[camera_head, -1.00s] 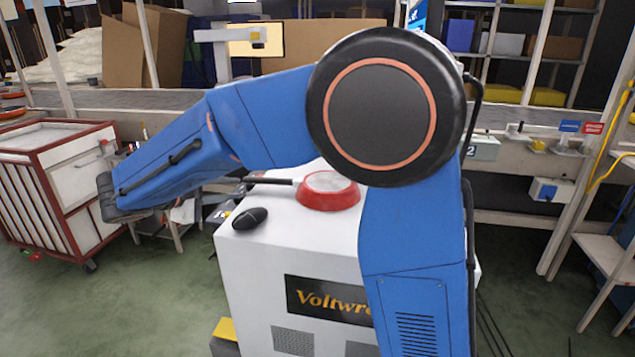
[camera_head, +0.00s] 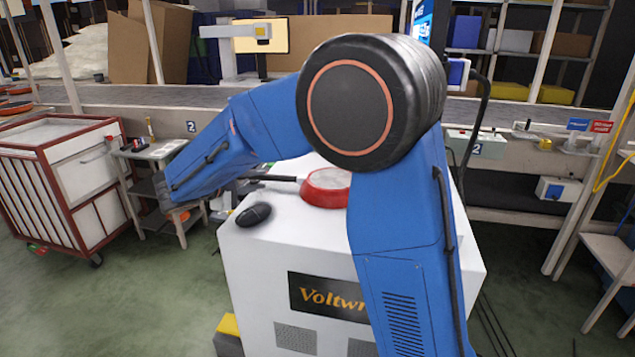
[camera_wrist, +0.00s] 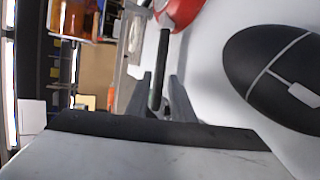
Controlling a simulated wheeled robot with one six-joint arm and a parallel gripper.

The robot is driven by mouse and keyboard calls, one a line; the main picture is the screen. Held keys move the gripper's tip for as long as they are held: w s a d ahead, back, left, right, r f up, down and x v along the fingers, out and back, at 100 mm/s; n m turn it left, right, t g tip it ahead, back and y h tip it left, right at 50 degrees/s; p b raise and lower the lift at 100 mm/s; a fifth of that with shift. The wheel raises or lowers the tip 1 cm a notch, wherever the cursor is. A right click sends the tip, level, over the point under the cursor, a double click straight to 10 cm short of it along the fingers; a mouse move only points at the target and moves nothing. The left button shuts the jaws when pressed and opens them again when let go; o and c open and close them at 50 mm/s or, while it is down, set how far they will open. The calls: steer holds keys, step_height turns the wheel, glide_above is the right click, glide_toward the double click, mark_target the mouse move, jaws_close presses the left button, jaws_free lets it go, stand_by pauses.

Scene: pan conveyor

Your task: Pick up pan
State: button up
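The pan (camera_head: 324,188) is red-rimmed with a pale inside and lies on the white top of my base. Its dark handle (camera_head: 272,178) points left, and my upper arm link covers the pan's right side. In the wrist view the red pan (camera_wrist: 187,16) is at the top, with the handle (camera_wrist: 157,75) running down from it. My gripper (camera_wrist: 160,92) is open, with one grey finger on each side of the handle. Small gaps seem to show between fingers and handle. In the head view my gripper is mostly hidden behind the arm.
A black mouse-shaped object (camera_head: 254,215) lies just in front of the handle; it looms at the right of the wrist view (camera_wrist: 270,75). A red-framed cart (camera_head: 62,185) and a small side table (camera_head: 150,150) stand left. A conveyor (camera_head: 250,98) runs behind.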

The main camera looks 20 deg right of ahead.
mark_target(270, 178)
steer(key=shift+x, duration=2.75)
jaws_close()
